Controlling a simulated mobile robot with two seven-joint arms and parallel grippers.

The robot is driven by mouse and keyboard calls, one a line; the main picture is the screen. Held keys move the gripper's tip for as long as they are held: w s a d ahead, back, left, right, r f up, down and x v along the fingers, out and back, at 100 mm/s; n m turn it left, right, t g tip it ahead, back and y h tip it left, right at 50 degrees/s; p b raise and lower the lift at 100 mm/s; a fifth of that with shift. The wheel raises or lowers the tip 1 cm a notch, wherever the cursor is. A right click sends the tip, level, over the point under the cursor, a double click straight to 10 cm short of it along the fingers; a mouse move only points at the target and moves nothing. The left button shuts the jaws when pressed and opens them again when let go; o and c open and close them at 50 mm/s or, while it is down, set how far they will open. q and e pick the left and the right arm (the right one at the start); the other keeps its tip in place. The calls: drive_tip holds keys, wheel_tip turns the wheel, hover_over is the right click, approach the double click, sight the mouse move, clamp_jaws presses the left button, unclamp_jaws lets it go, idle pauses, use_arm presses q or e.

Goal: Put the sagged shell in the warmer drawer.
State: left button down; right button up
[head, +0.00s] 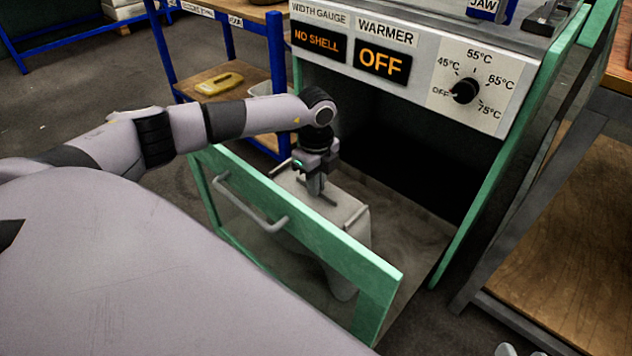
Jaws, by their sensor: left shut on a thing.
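The warmer drawer (384,298) is pulled out, with a green-framed front and a grey bar handle. The pale grey shell (350,245) stands inside the open drawer, behind its front. It also shows through the front's opening, and its lower part is partly hidden by the frame. My left gripper (317,192) reaches over the drawer front from the left, points down and is shut on the top of the shell. Whether the shell rests on the drawer floor is hard to tell.
The warmer panel reads OFF (383,63), and its dial (465,91) points to OFF. The width gauge display (319,41) reads NO SHELL. A blue-framed shelf (275,60) with a yellow item stands behind my arm. A wooden-topped bench (570,240) stands at right.

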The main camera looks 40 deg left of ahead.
use_arm(q)
drive_tip(key=c, duration=1.3)
unclamp_jaws()
drive_tip(key=shift+o, duration=0.2)
drive_tip(key=shift+r, duration=0.3)
wheel_tip(320, 180, up, 7)
drive_tip(key=p, duration=0.3)
drive_tip(key=shift+f, duration=0.15)
wheel_tip(320, 180, up, 5)
drive_tip(key=shift+f+p, duration=0.1)
drive_tip(key=shift+p, duration=0.85)
use_arm(e)
drive_tip(key=shift+r+m+g, duration=0.3)
drive_tip(key=shift+g, duration=0.2)
use_arm(q)
drive_tip(key=shift+d, duration=0.1)
use_arm(e)
drive_tip(key=shift+s+d, duration=0.1)
